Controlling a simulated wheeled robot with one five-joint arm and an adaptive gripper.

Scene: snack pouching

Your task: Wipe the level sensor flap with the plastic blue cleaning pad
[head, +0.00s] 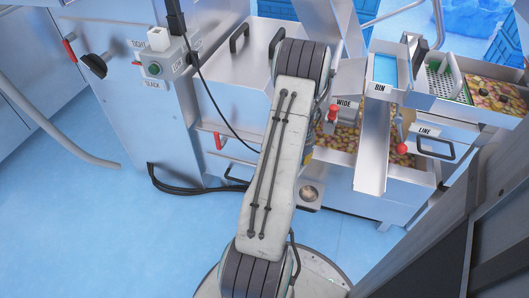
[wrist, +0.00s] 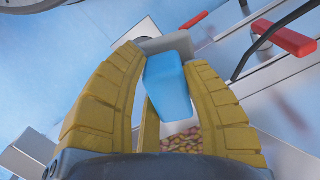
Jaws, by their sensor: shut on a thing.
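In the wrist view my gripper (wrist: 163,68) has its yellow fingers closed on the blue cleaning pad (wrist: 168,88), a light-blue block held near the fingertips. A grey block (wrist: 180,42) shows just beyond the pad; I cannot tell whether it is part of the pad or something behind it, or whether they touch. In the head view my arm hides the pad and nearly all of my gripper. I cannot make out the level sensor flap for certain in either view.
Candies (head: 345,138) fill a steel hopper behind my arm. A red-knobbed lever (head: 401,148) stands by the LINE label (head: 424,132), and a red control (head: 333,112) by the WIDE label. A BIN-labelled tray (head: 416,100) is at upper right. Blue floor (head: 110,220) is clear at left.

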